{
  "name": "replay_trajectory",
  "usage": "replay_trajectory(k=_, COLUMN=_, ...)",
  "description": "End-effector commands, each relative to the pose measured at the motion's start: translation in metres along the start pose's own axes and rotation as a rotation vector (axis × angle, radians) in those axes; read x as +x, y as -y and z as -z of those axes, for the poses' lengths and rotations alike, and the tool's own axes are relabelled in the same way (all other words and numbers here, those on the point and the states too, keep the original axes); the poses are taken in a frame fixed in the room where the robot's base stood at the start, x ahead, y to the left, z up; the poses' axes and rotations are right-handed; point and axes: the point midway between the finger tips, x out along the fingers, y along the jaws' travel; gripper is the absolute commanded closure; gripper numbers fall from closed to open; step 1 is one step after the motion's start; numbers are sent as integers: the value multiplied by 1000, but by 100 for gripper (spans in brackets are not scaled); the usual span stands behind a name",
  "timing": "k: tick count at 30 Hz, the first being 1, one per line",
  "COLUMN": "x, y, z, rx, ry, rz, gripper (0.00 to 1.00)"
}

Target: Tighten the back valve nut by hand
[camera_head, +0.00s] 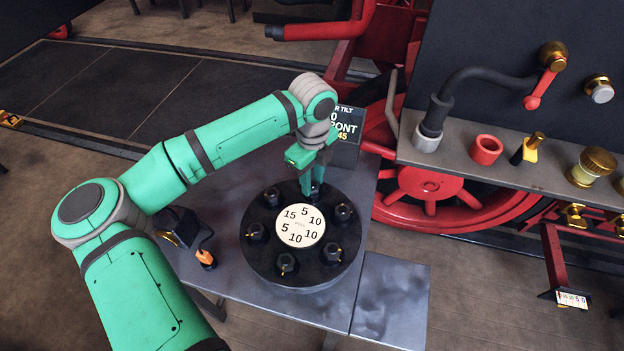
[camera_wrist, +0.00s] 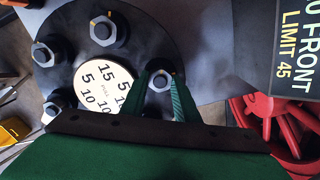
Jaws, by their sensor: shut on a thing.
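A round black valve cover (camera_head: 262,270) lies on a grey table, with a ring of dark hex nuts around a pale numbered disc (camera_head: 300,227). My green gripper (camera_head: 315,192) points down at the back of the ring. In the wrist view, its two fingers (camera_wrist: 161,76) stand on either side of the back valve nut (camera_wrist: 159,82) and are shut on it. In the head view the fingers mostly hide this nut. Other nuts stand free, such as the back left nut (camera_head: 271,196) and the right nut (camera_head: 343,212). Several carry small yellow-orange marks.
A dark sign (camera_head: 347,133) with a tilt limit stands just behind the cover, close to my gripper. A dark tool with an orange tip (camera_head: 205,258) lies left. A grey shelf (camera_head: 460,160) with fittings and a red wheel (camera_head: 430,190) are at right.

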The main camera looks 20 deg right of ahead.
Motion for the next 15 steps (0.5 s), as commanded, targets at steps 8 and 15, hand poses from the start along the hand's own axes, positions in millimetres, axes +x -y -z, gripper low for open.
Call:
replay_trajectory(k=8, x=-1, y=0, z=-1, rx=187, ry=3, rz=-1, gripper=94)
replay_trajectory(k=15, x=-1, y=0, z=-1, rx=414, ry=2, rz=-1, gripper=94)
